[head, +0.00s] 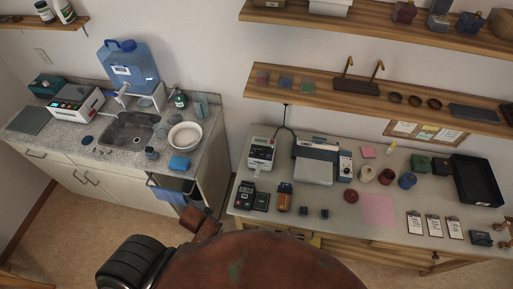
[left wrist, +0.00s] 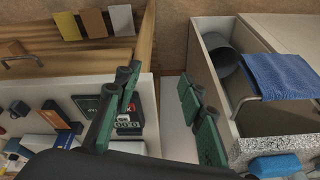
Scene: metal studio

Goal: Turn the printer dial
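No dial can be made out for certain. On the right-hand table, a flat grey machine (head: 315,168) has an upright control panel (head: 345,165) at its right end with small round marks. A white boxy device (head: 262,153) with a dark display stands just left of it. I cannot tell which one is the printer. My left gripper (left wrist: 160,82) shows in the left wrist view with its green fingers spread apart and nothing between them. It is over the gap between the table and the sink cabinet, away from both machines. My right gripper is not in view.
The sink counter (head: 105,158) stands left, with a blue towel (left wrist: 280,75) hanging on its front. Black meters (head: 245,194), an orange box (head: 284,196) and small dark cubes line the table's front left. Shelves (head: 400,98) overhang the table's back. A pink sheet (head: 378,210) lies flat.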

